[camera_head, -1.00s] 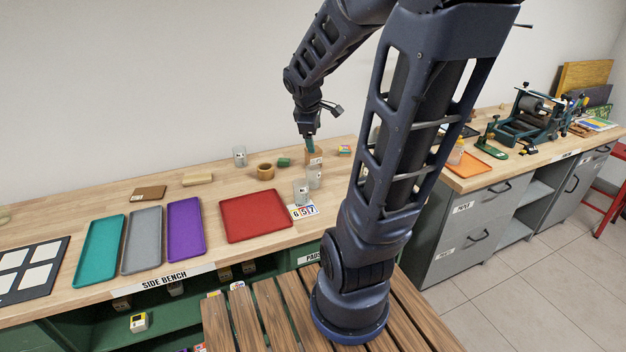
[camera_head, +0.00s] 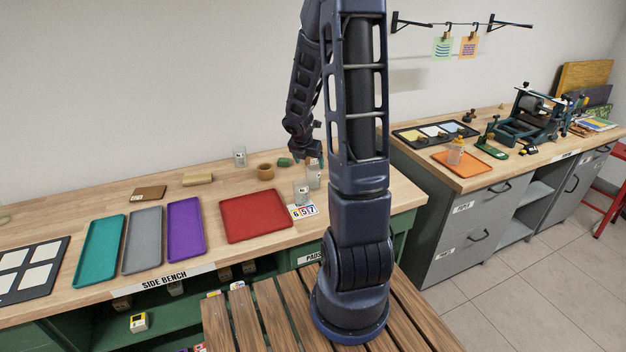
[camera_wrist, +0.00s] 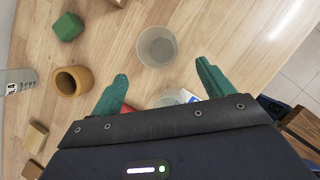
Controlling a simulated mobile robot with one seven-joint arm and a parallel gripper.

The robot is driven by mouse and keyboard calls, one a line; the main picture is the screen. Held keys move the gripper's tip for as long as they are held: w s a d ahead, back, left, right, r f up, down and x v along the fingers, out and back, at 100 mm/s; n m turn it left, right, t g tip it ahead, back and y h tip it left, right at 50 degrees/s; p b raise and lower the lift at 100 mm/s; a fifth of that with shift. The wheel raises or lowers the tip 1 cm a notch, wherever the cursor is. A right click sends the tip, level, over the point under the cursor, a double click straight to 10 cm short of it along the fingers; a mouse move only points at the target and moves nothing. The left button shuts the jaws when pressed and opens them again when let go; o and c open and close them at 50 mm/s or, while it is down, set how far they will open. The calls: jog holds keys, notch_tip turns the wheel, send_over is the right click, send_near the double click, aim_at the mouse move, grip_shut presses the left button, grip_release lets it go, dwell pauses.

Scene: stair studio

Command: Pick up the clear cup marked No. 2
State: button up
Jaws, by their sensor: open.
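Three clear cups stand upright on the wooden side bench. One cup (camera_head: 301,193) is beside the number cards, another (camera_head: 314,178) is just behind it, and a third (camera_head: 239,157) is farther back left. The numbers on them are too small to read, so I cannot tell which is No. 2. My gripper (camera_wrist: 161,88) is open and empty above the bench, fingers teal. In the wrist view one cup (camera_wrist: 156,47) lies just beyond the fingertips. Another (camera_wrist: 172,98) shows between the fingers, partly hidden by my gripper. A labelled cup (camera_wrist: 18,81) is at the left edge.
The red tray (camera_head: 256,215) and number cards (camera_head: 303,211) lie in front. Purple (camera_head: 186,229), grey (camera_head: 142,240) and teal (camera_head: 99,250) trays lie left. My arm hides part of the bench.

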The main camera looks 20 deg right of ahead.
aim_at(314, 175)
jog(key=x, duration=0.5)
jog(key=shift+f, duration=0.15)
jog(key=shift+w+d+x, duration=0.1)
jog(key=shift+x, duration=1.25)
jog(key=shift+w+d+x, duration=0.15)
jog(key=shift+x, duration=1.2)
jog(key=shift+c, duration=0.4)
jog(key=c, duration=1)
